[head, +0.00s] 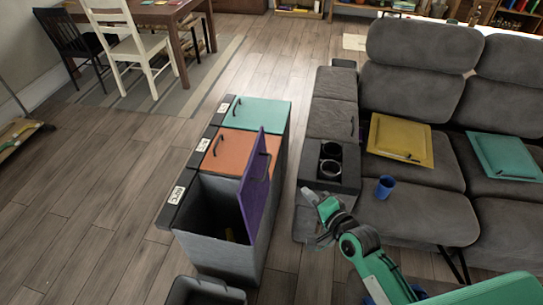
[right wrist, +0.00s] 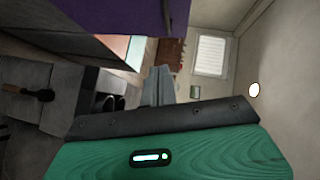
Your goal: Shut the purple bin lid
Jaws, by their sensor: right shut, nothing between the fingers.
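The purple lid (head: 256,185) stands open and upright along the right side of the front bin compartment, hinged on that side. The open compartment (head: 208,205) is dark inside, with something small and yellow low down. My right gripper (head: 310,196) is shut and empty, to the right of the bin and apart from the lid, near the sofa's console. In the right wrist view the purple lid (right wrist: 105,14) fills the upper left, and the shut fingers (right wrist: 158,86) point away from the camera. My left gripper is out of view.
The orange lid (head: 234,155) and teal lid (head: 258,113) behind are shut. A grey sofa (head: 420,215) stands to the right, with a cup-holder console (head: 340,180), a blue cup (head: 384,187) and cushions. Floor to the left is clear; a narrow gap separates bin and sofa.

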